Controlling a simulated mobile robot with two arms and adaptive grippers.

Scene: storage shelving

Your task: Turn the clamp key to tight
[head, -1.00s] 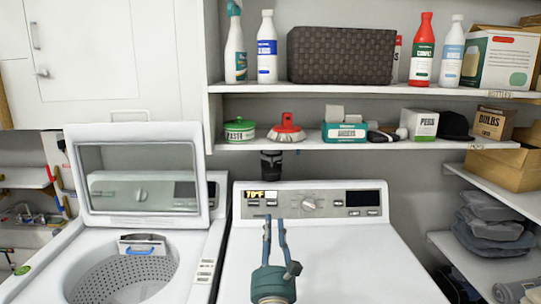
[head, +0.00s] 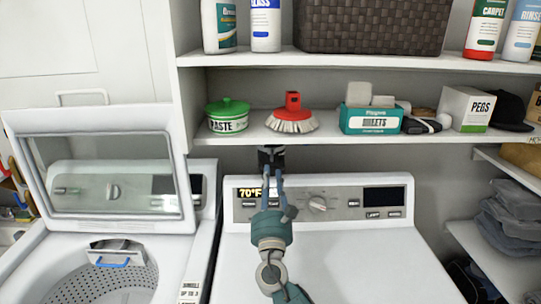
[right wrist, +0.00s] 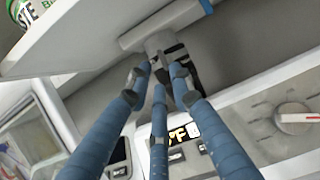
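Below the lower shelf, behind the dryer's panel, a dark cylindrical fitting (head: 272,153) hangs against the wall. In the right wrist view it shows as a grey pipe end (right wrist: 158,42) with a black banded part (right wrist: 181,68) below it. I cannot make out a separate clamp key; my fingers hide part of the fitting. My right gripper (head: 270,176) has slim blue fingers pointing at the fitting, tips apart. In the right wrist view the fingertips (right wrist: 160,78) are close in front of it; whether they touch cannot be told. My left gripper is not in view.
The lower shelf (head: 333,141) overhangs the fitting, with a paste tin (head: 227,118), red brush (head: 292,117) and teal box (head: 370,120) on it. The dryer panel (head: 330,202) stands below. An open-lidded washer (head: 105,235) is at left.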

